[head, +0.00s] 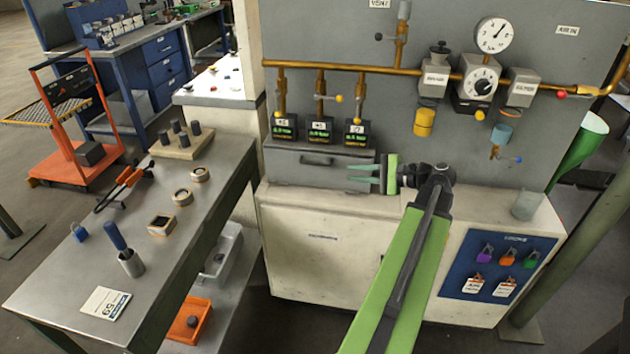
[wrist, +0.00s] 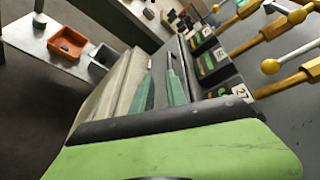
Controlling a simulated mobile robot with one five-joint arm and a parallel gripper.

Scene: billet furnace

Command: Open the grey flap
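The grey flap (head: 300,173) is the front of a low grey box on the white cabinet, below three small labelled valve blocks. It looks closed, with a dark bar handle (head: 316,160) near its upper edge. My gripper (head: 348,173) is in front of the flap's right part, its two green fingers pointing left toward the handle. The fingers are apart with a gap between them, and nothing shows held. In the wrist view my gripper (wrist: 160,72) points along the grey box; whether the fingertips touch it I cannot tell. My gripper hides the box's right end.
Brass pipes with gauges and valves (head: 480,75) run above the box. A steel bench (head: 100,250) with tools and blocks stands at the left. A clear cup (head: 525,205) stands on the white cabinet (head: 330,255) at the right. Padlocks hang on a blue board (head: 500,262).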

